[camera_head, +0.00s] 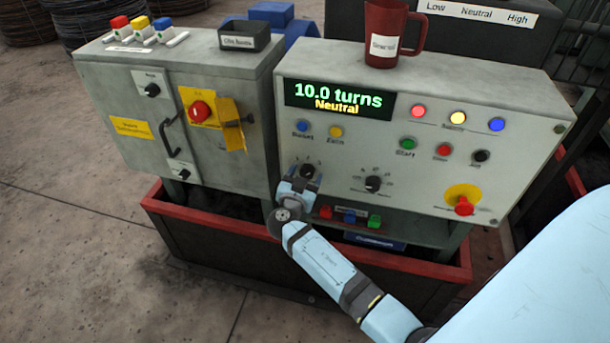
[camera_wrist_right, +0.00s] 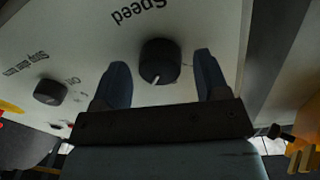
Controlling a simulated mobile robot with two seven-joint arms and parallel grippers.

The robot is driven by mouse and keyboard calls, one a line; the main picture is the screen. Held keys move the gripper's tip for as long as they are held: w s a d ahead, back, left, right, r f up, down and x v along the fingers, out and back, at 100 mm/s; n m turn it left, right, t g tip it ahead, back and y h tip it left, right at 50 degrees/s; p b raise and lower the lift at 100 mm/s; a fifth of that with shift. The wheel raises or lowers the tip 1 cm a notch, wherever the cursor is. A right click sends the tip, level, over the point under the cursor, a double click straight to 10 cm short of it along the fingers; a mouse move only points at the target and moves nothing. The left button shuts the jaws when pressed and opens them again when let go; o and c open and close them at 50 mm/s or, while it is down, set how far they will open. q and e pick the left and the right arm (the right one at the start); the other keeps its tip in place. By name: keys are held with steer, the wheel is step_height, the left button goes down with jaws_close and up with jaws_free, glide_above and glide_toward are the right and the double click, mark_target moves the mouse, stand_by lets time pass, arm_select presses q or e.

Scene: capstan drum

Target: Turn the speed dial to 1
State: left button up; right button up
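The speed dial (camera_head: 308,170) is a black knob at the lower left of the light grey control panel (camera_head: 460,150), partly hidden by my right gripper (camera_head: 301,180). In the right wrist view the panel appears upside down, with the word "Speed" near the dial (camera_wrist_right: 160,64). The dial's white pointer mark points down and slightly left in that view. My right gripper (camera_wrist_right: 161,72) is open, with one finger on each side of the dial and a visible gap to both. The panel display (camera_head: 338,100) reads "10.0 turns" and "Neutral". My left gripper is not in view.
A second black dial (camera_head: 373,184) sits right of the speed dial. Buttons line the panel above, and a red mushroom button (camera_head: 464,206) is at lower right. A dark red mug (camera_head: 384,32) stands on top. A grey cabinet (camera_head: 225,75) stands to the left.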

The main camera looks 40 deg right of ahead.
steer(key=c, duration=0.9)
